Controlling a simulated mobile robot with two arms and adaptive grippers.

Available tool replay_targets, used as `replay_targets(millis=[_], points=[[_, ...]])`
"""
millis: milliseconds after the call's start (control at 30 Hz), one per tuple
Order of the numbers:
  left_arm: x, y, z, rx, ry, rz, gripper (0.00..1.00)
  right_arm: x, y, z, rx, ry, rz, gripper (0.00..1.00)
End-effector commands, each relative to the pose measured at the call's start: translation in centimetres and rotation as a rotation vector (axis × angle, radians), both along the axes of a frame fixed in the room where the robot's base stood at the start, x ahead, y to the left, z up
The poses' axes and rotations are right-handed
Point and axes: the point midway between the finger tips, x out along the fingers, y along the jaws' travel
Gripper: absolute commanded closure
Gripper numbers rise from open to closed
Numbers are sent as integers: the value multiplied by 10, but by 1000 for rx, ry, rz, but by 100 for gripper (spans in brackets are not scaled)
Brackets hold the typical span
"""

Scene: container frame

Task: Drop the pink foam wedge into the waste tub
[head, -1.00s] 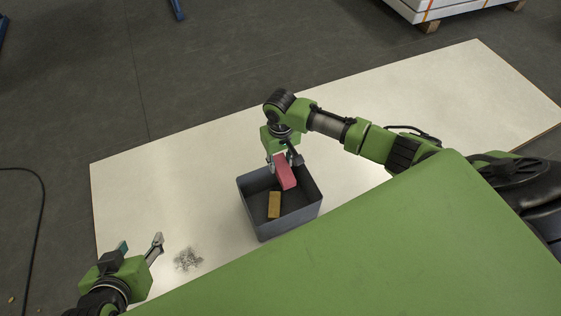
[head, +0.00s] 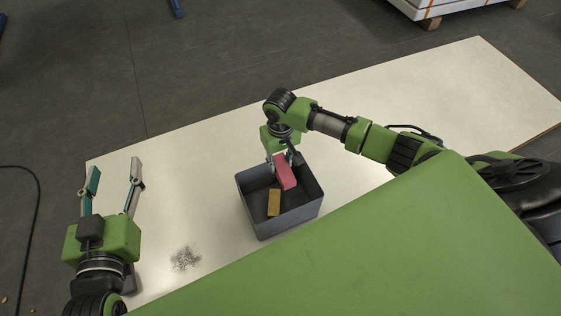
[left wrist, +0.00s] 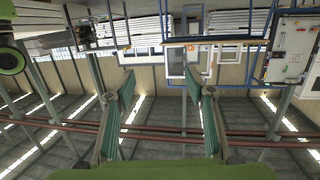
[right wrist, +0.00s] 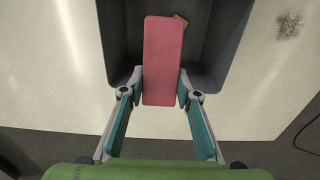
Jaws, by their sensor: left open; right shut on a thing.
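The pink foam wedge (head: 285,174) is held in my right gripper (head: 281,162), which is shut on it above the back part of the waste tub. In the right wrist view the wedge (right wrist: 163,60) sits between both fingertips (right wrist: 163,86). The waste tub (head: 262,222) is a dark grey open box on the pale board. A yellow-brown block (head: 274,202) lies inside it and is mostly hidden by the wedge in the right wrist view (right wrist: 181,19). My left gripper (head: 114,180) is open and empty at the left end of the board; it also shows open in the left wrist view (left wrist: 160,95).
The pale board (head: 400,110) is clear to the right and behind the tub. A patch of dark grey shavings (head: 186,258) lies on it left of the tub. A stacked pallet load (head: 440,8) stands on the floor at the back right.

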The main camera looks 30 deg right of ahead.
Motion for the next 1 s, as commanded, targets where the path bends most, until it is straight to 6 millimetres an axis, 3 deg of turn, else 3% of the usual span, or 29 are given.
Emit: replay_targets(millis=[500,967,1000], points=[[4,-10,66,-78,-302,-19,51,0,0,-11,0,-1,0,85],[3,-11,75,-88,-342,-21,51,0,0,-12,0,-1,0,85],[3,-11,75,-88,-342,-21,51,0,0,-12,0,-1,0,60]])
